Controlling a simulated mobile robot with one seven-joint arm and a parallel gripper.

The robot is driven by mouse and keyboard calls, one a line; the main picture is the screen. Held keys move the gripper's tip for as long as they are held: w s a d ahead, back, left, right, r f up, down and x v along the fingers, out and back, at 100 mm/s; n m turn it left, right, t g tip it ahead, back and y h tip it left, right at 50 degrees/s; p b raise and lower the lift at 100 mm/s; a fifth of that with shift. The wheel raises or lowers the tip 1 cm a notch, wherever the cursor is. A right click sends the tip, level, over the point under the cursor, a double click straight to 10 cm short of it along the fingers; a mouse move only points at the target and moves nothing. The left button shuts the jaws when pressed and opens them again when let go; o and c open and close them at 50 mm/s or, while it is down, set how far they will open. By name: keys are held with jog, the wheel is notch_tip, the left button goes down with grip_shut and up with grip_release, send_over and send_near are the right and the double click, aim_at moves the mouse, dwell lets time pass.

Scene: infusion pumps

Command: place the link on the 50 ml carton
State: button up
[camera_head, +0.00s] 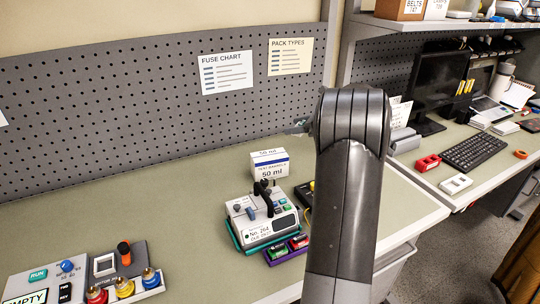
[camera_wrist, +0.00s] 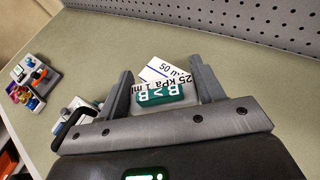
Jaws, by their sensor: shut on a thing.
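The 50 ml carton (camera_head: 268,170) is white with a blue band and stands upright on the bench behind the pump (camera_head: 262,222). In the wrist view the carton (camera_wrist: 163,69) shows just past my fingertips. My gripper (camera_wrist: 160,66) is shut on a small block with a white face and a green "B>B" label, which I take to be the link (camera_wrist: 165,94). The link appears in front of the carton; I cannot tell whether they touch.
A purple tray (camera_head: 287,250) with green and red pieces lies before the pump. Another device (camera_head: 125,265) with coloured knobs stands front left. A grey pegboard (camera_head: 150,100) rises behind the bench. The bench (camera_head: 180,195) left of the pump is clear.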

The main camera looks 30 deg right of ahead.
jog(key=shift+s+d+f+n+g+y, duration=0.2)
jog(key=shift+s+n+g+y, duration=0.1)
jog(key=shift+n+g+y, duration=0.35)
jog(key=shift+w+a+f, duration=0.1)
jog(key=shift+a+f, duration=0.1)
send_over(267, 154)
notch_tip(267, 154, down, 7)
jog(key=shift+r, duration=0.15)
jog(key=shift+f, duration=2)
jog(key=shift+f, duration=0.1)
jog(key=o, duration=1.1)
jog(key=shift+c, duration=0.2)
